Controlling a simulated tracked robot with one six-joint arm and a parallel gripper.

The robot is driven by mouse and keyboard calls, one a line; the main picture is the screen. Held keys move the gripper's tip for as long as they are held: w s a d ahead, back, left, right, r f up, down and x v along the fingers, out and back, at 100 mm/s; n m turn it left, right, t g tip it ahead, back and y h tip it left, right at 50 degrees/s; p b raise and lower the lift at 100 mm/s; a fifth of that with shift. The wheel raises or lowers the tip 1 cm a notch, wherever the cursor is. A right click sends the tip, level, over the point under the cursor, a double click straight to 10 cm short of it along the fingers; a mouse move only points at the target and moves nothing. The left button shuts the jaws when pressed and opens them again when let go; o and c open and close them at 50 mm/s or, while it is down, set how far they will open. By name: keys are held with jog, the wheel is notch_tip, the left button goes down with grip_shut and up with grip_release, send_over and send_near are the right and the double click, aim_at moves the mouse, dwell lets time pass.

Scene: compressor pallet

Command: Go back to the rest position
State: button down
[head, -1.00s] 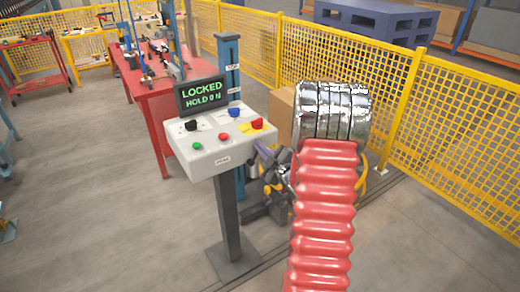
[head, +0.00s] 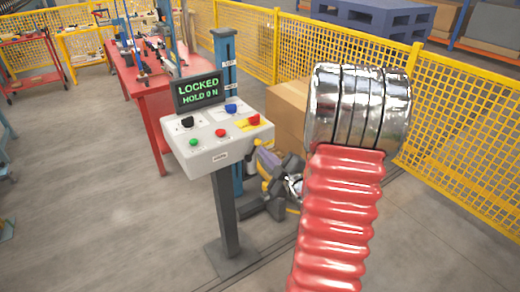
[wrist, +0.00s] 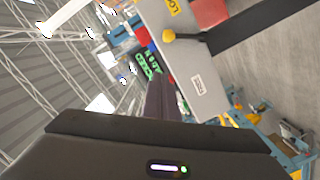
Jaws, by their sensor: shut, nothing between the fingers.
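In the wrist view, my gripper (wrist: 162,82) shows as dark fingers closed together, with nothing held between them. They point toward the control console, which appears turned on its side in that view. I cannot tell the exact gap, but no contact shows. In the head view, my red ribbed arm sleeve with its chrome collar rises at the right of the console. My fingers cannot be made out there. The control console (head: 222,148) is a pale box on a dark post, with coloured buttons. Its screen (head: 198,92) reads LOCKED and a HOLD line in green.
A cardboard box (head: 288,112) stands behind the console. Yellow mesh fencing (head: 450,120) runs along the back and right. A red workbench (head: 150,90) with tools stands behind left. A blue pallet (head: 375,18) lies beyond the fence.

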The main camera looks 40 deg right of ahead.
jog(key=shift+s+a, duration=0.15)
jog(key=shift+s, duration=0.3)
dwell(0.3)
jog(key=s+d+f+m+g+h, duration=0.2)
jog(key=s+f+m+g, duration=0.75)
jog(key=f+g, duration=0.2)
jog(key=s+a+r+y, duration=0.2)
jog(key=a+r, duration=0.4)
jog(key=a, duration=0.5)
jog(key=s+a+r+n+y, duration=0.1)
jog(key=s+a+r, duration=0.2)
jog(key=a+r, duration=0.4)
jog(key=s+a+r+y, duration=0.2)
jog(key=a+r, duration=0.5)
jog(key=a, duration=1)
jog(key=shift+s+a+y, duration=0.15)
jog(key=shift+a+y, duration=0.1)
jog(key=shift+y, duration=0.05)
